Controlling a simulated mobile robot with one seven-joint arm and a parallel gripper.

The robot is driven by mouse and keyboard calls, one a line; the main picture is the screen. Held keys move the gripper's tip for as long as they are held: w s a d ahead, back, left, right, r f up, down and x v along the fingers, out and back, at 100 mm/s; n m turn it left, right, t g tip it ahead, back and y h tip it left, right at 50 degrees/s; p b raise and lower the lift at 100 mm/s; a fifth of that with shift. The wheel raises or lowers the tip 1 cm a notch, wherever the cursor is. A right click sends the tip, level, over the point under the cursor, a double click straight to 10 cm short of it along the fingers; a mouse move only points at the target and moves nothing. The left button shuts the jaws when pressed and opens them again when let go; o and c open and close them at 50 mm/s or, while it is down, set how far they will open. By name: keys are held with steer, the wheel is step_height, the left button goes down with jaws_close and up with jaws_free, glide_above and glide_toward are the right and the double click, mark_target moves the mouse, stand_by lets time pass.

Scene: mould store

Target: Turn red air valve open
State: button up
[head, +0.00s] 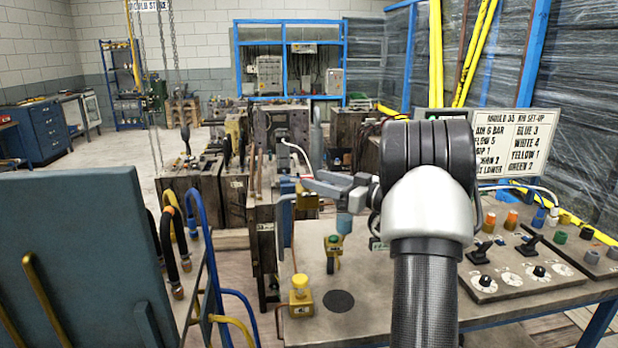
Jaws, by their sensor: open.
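My gripper (312,184) reaches left from my arm, above the back of the bench, with its grey fingers apart. A brass-coloured block (306,201) is right by the fingertips; I cannot tell whether they touch. A yellow fitting with a green top (333,243) stands on the bench below the gripper.
The bench (375,290) also bears a yellow box with a button (300,296) and, right of my arm, a control panel (525,262) with levers and dials. A set-up sign (515,140) stands behind. A grey-blue panel (80,260) and hoses (195,225) crowd the left.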

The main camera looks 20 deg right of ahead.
steer(key=v, duration=1.3)
steer(key=shift+p, duration=0.3)
steer(key=shift+w+r, duration=0.1)
steer(key=w+a+r+m+t+h, duration=0.1)
steer(key=w+a+r+m+h, duration=0.2)
steer(key=r+h, duration=0.4)
steer(key=w+a+r+m+t+h, duration=0.1)
steer(key=w+a+r+m+h, duration=0.25)
steer(key=r, duration=0.55)
steer(key=s+a+f+g+y, duration=0.1)
steer(key=s+a+f+g, duration=0.35)
steer(key=s+a, duration=0.55)
steer(key=s+a+f+g+y, duration=0.1)
steer(key=s+a+f+g, duration=0.4)
steer(key=s+a, duration=0.6)
steer(key=s+a+f+g, duration=0.1)
steer(key=s+f+g, duration=0.1)
steer(key=s+f, duration=0.75)
step_height(320, 180, up, 16)
steer(key=s+p, duration=0.2)
steer(key=p, duration=1.2)
steer(key=shift+s+p, duration=0.15)
steer(key=shift+p, duration=0.2)
